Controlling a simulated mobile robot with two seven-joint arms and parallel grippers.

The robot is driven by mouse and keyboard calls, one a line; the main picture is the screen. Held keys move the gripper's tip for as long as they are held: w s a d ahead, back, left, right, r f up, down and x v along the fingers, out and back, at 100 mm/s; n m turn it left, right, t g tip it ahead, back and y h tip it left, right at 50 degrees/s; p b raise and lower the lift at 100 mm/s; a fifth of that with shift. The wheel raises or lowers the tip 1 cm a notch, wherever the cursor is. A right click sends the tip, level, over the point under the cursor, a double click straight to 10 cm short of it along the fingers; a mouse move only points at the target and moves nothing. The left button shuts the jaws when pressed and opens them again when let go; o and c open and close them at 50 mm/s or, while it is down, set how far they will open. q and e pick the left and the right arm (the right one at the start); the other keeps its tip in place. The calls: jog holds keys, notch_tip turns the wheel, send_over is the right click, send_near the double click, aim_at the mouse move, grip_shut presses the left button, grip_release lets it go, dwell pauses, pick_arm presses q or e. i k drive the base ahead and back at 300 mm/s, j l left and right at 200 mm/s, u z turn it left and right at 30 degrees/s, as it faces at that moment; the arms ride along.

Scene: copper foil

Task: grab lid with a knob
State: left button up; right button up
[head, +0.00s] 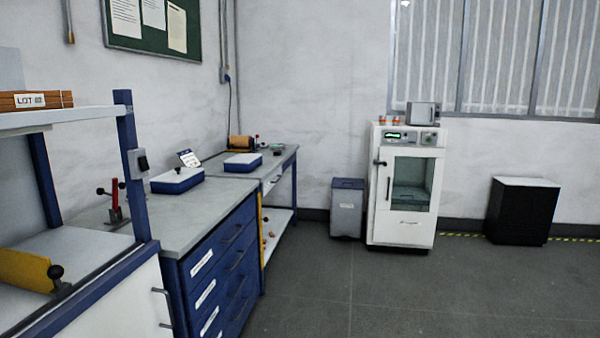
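A low blue box with a pale top (178,181) sits on the nearer grey-topped bench. A similar blue box (243,164) sits on the farther bench. Neither of my grippers is in view.
The blue drawer bench (218,265) and a shelved station (70,118) fill the left side. A white cabinet with a glass door (405,220), a grey bin (347,208) and a black cabinet (521,210) stand along the far wall. The grey floor (430,300) ahead is clear.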

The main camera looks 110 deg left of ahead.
aim_at(178, 175)
jog(key=u, duration=4.5)
